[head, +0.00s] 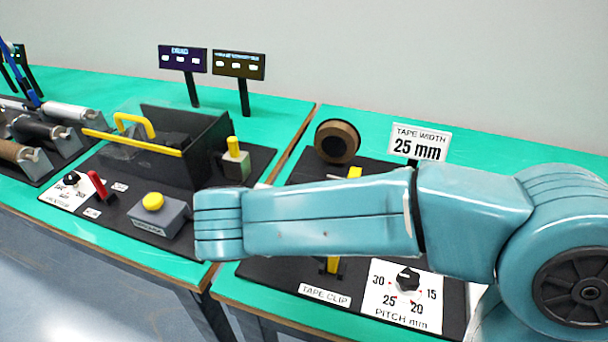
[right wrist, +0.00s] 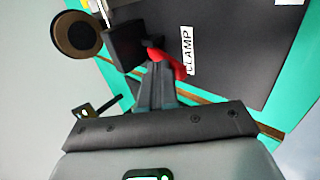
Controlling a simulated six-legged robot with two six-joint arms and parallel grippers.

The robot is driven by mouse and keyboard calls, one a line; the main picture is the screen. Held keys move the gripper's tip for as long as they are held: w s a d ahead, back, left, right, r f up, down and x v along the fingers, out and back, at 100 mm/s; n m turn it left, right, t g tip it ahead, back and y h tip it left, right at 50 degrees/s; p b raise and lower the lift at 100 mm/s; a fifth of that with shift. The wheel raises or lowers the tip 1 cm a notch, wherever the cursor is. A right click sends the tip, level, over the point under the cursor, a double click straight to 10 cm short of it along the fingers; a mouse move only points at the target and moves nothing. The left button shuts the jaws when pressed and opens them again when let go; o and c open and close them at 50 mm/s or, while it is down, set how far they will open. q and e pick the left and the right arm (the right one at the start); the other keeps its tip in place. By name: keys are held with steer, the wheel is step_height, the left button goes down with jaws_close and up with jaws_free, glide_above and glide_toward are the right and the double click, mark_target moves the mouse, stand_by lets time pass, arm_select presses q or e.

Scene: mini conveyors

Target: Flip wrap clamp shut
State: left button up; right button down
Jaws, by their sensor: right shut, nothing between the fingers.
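The wrap clamp shows in the right wrist view as a dark block (right wrist: 128,45) with a red lever (right wrist: 172,64) beside a CLAMP label (right wrist: 188,50). My right gripper (right wrist: 153,68) is shut and empty, its dark fingertips at the red lever. The fingers overlap the lever in the picture; I cannot tell whether they touch it. In the head view my right arm crosses the right-hand station and hides the clamp and the gripper. My left gripper is in neither view.
A brown tape roll (head: 337,142) stands at the back, left of the TAPE WIDTH sign (head: 420,143). The pitch dial (head: 408,278) and TAPE CLIP label (head: 325,294) lie in front of my arm. The left station has another red lever (head: 97,184) and a yellow button (head: 153,202).

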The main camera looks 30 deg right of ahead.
steer(key=shift+s+a+f, duration=0.1)
steer(key=shift+s+f, duration=0.05)
steer(key=shift+f, duration=0.05)
stand_by(0.4)
steer(key=r+p, duration=0.2)
steer(key=r, duration=0.1)
steer(key=w+r+p, duration=0.1)
steer(key=shift+d+r, duration=0.2)
steer(key=shift+d, duration=0.15)
steer(key=p+v, duration=0.1)
steer(key=v, duration=0.8)
steer(key=shift+s+a, duration=0.25)
steer(key=shift+s, duration=0.15)
steer(key=shift+f, duration=0.1)
